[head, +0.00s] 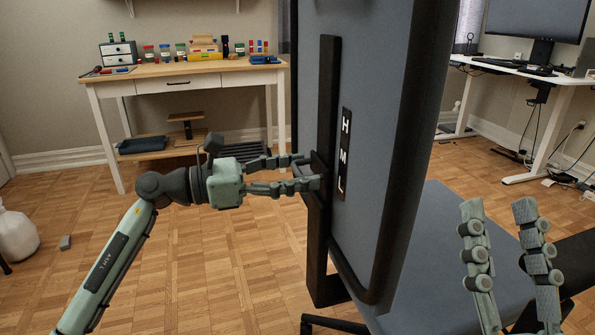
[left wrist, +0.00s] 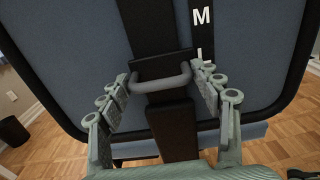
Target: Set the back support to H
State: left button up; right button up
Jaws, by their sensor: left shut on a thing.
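The blue-grey back support (head: 380,110) of a chair stands upright in the middle of the head view. A black vertical bar (head: 328,90) runs down its rear, beside a label strip (head: 344,150) marked H, M and L from top to bottom. A grey loop handle (left wrist: 160,83) on a black slider sits on the bar, roughly level with the L. My left gripper (head: 305,171) is shut on this handle, with a finger at each end of it in the left wrist view. My right gripper (head: 498,210) is open and empty in front of the chair seat (head: 435,215).
A wooden workbench (head: 180,70) with jars and small drawers stands at the back left. A white desk (head: 560,78) with a monitor is at the back right. A white container (head: 15,235) stands at the far left. The parquet floor at left is mostly clear.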

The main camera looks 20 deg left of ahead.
pick_arm(q)
jog(key=shift+d, duration=0.1)
jog(key=c, duration=0.4)
jog(key=shift+r, duration=0.15)
notch_tip(320, 180, up, 4)
jog(key=shift+r+p, duration=0.2)
jog(key=shift+p, duration=1)
notch_tip(320, 180, up, 2)
jog(key=shift+r+p, duration=0.25)
jog(key=shift+p, duration=0.35)
notch_tip(320, 180, up, 4)
jog(key=shift+f+p, duration=0.25)
jog(key=shift+p, duration=0.5)
pick_arm(e)
jog(key=w+d+f+g+h, duration=0.1)
jog(key=w+f+g+h, duration=0.1)
jog(key=f+g, duration=0.3)
jog(key=w+d+f+g+h, duration=0.2)
jog(key=f+g, duration=0.3)
jog(key=f, duration=0.7)
pick_arm(q)
jog(key=o, duration=1.4)
pick_arm(e)
jog(key=shift+r, duration=0.1)
